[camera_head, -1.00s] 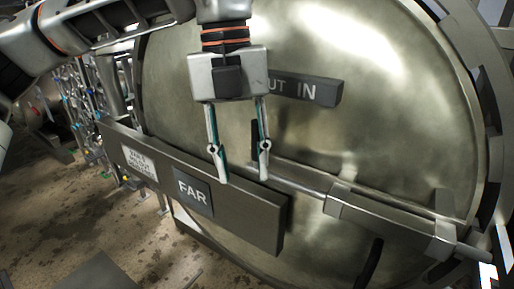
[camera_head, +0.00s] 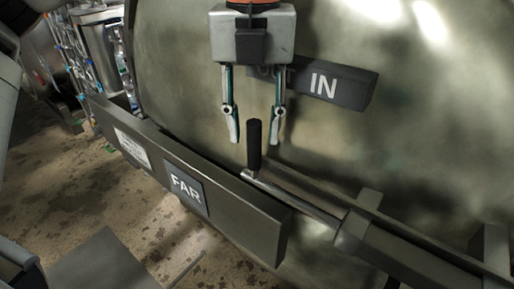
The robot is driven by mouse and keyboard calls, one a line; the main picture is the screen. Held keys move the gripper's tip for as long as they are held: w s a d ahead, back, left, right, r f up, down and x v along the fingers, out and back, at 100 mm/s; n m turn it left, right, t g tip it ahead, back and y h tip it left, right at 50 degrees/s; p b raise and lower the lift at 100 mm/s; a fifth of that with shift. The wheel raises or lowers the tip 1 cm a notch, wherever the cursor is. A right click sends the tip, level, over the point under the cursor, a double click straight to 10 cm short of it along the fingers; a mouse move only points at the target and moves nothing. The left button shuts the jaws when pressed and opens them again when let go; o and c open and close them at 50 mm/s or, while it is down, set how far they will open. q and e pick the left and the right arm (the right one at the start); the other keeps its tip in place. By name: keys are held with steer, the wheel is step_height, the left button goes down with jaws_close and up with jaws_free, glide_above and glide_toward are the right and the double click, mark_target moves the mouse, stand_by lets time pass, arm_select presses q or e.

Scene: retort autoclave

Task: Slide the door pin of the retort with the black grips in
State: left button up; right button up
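The round metal retort door (camera_head: 420,130) fills the right of the head view. A steel door pin (camera_head: 300,200) lies along it, sloping down to the right into a grey housing (camera_head: 375,240). A black grip (camera_head: 255,145) stands up from the pin's left end. My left gripper (camera_head: 255,135) is open, pointing down, with its fingertips to either side of the grip's upper part as seen here. I cannot tell how far it is from the grip in depth. My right gripper is not in view.
A dark bar with a "FAR" plate (camera_head: 186,187) runs in front of the door, left of and below the pin. A plate reading "IN" (camera_head: 335,86) sits behind the gripper, its left part hidden.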

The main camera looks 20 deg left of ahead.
mark_target(255, 155)
arm_select(q)
step_height(255, 155, down, 6)
steer(key=shift+f, duration=0.15)
stand_by(0.3)
jaws_close()
